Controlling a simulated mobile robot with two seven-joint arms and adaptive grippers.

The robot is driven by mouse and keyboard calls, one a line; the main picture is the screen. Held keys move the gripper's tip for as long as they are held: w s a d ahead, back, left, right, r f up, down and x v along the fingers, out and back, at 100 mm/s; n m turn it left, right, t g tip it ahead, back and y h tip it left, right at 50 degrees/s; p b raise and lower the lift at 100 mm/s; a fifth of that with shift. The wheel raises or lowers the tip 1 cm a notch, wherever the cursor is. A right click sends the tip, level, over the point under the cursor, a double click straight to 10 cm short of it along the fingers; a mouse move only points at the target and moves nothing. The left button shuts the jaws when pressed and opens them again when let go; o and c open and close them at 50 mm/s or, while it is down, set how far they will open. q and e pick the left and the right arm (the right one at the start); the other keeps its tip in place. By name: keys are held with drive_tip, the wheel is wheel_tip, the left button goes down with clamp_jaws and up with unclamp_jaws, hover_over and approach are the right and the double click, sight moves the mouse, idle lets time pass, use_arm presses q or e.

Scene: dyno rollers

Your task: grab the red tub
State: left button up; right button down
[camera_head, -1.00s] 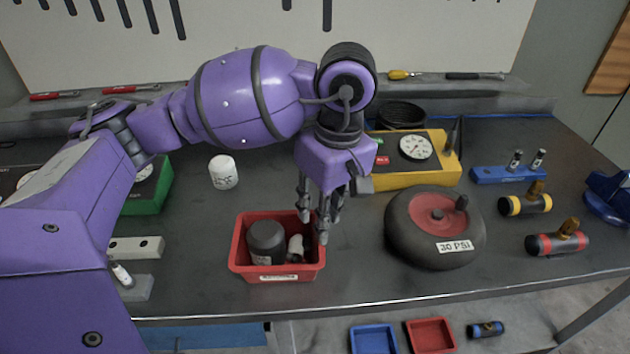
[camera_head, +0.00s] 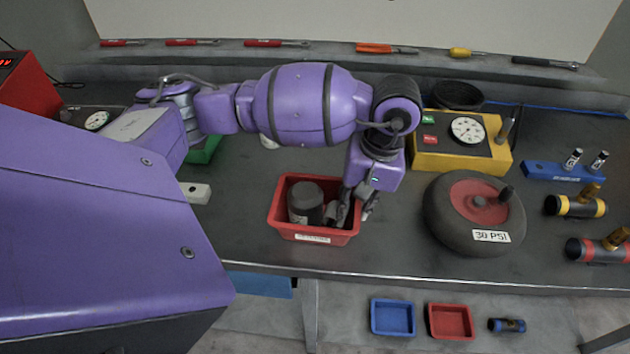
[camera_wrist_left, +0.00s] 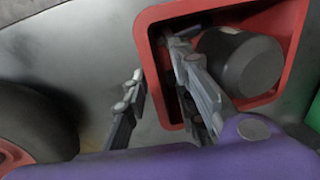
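The red tub (camera_head: 283,227) stands on the workbench near its front edge and holds a dark grey cylinder (camera_head: 305,200). My left gripper (camera_head: 356,204) points down at the tub's right wall. In the left wrist view my left gripper (camera_wrist_left: 160,82) is open, with one finger inside the red tub (camera_wrist_left: 287,55) and the other outside, so the wall lies between them. Whether either finger touches the wall I cannot tell. The fingers partly hide the small contents beside the grey cylinder (camera_wrist_left: 240,65). My right gripper is not in view.
A black wheel (camera_head: 470,240) labelled 30 PSI lies right of the tub, with a yellow gauge box (camera_head: 435,160) behind. Black cylinders (camera_head: 575,206) lie at the far right. A blue tray (camera_head: 393,330) and a smaller red tray (camera_head: 450,336) sit on the lower shelf.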

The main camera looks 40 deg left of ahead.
use_arm(q)
drive_tip(key=shift+f, duration=0.25)
clamp_jaws()
drive_tip(key=shift+r, duration=0.2)
idle(0.3)
